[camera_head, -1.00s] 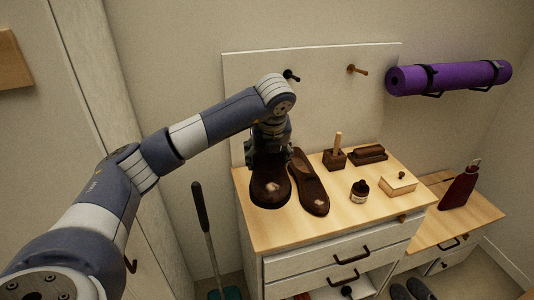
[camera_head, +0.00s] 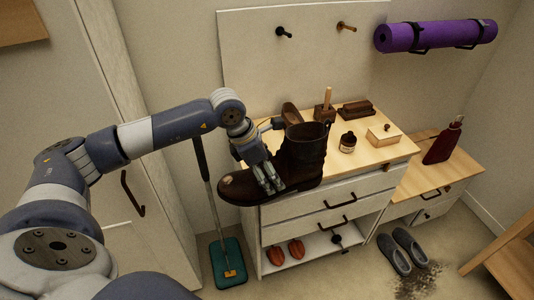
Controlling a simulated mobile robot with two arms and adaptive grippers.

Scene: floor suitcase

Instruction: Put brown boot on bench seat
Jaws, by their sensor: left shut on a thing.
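The brown boot (camera_head: 302,155) is held up in front of the dresser, its shaft upright and its toe pointing left. My left gripper (camera_head: 268,178) is shut on the boot, with its fingers against the side above the sole. The boot looks clear of the dresser top (camera_head: 378,156) and hides part of it. A low unit (camera_head: 437,173) with a wooden top stands at the right, and a wooden piece (camera_head: 508,255) shows at the lower right edge; I cannot tell which is the bench seat. My right gripper is not in view.
Another brown shoe (camera_head: 290,112) is partly hidden behind the boot. A brush holder (camera_head: 325,112), dark bottle (camera_head: 348,142) and small box (camera_head: 383,135) stand on the dresser. Grey slippers (camera_head: 402,252) and a mop (camera_head: 229,262) are on the floor.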

